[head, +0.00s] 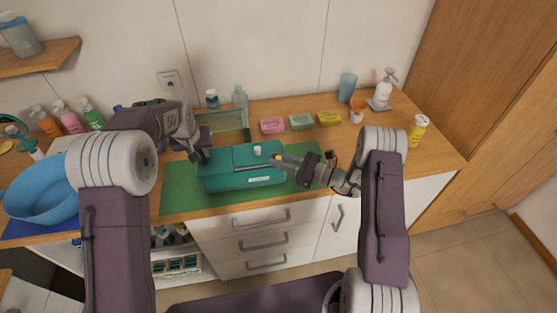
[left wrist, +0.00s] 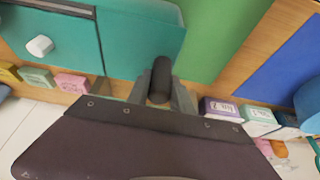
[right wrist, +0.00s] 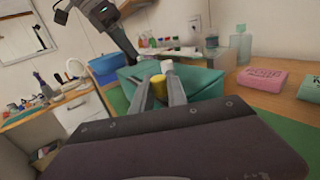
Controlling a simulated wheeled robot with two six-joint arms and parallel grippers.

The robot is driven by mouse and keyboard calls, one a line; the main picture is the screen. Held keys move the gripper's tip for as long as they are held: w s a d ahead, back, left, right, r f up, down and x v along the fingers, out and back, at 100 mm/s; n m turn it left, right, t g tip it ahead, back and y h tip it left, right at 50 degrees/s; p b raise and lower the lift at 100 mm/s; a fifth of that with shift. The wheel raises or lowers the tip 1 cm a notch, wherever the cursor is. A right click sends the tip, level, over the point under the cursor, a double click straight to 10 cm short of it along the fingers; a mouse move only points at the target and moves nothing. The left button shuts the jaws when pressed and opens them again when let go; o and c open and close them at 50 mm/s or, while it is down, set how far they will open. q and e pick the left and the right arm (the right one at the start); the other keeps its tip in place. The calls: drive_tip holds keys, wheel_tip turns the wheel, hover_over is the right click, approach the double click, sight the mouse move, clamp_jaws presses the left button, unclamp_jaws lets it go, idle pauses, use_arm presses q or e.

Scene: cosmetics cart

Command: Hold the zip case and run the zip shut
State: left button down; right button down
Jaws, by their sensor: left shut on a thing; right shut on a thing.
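The teal zip case (head: 225,180) lies on a green mat (head: 180,190) on the counter. A dark zip line runs along its top, with a white knob (head: 257,150) behind it. My left gripper (head: 201,156) is at the case's left end, shut on a dark round grip (left wrist: 160,78) there. My right gripper (head: 284,160) is at the case's right end, shut on the yellow zip pull (right wrist: 158,86). The white knob shows just beyond the pull in the right wrist view (right wrist: 167,65). How far the zip is closed cannot be told.
Pink (head: 272,126), green (head: 300,122) and yellow boxes stand behind the case, near a glass-like tray (head: 232,122). A blue basin (head: 38,190) is at the left. A pump bottle (head: 384,90) and yellow bottle (head: 417,130) stand right. The counter's right front is clear.

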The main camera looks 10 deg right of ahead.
sight(266, 166)
idle(0.6)
drive_tip(key=a, duration=0.4)
drive_tip(key=shift+a, duration=0.15)
drive_tip(key=c, duration=1.3)
unclamp_jaws()
drive_tip(key=v, duration=1.2)
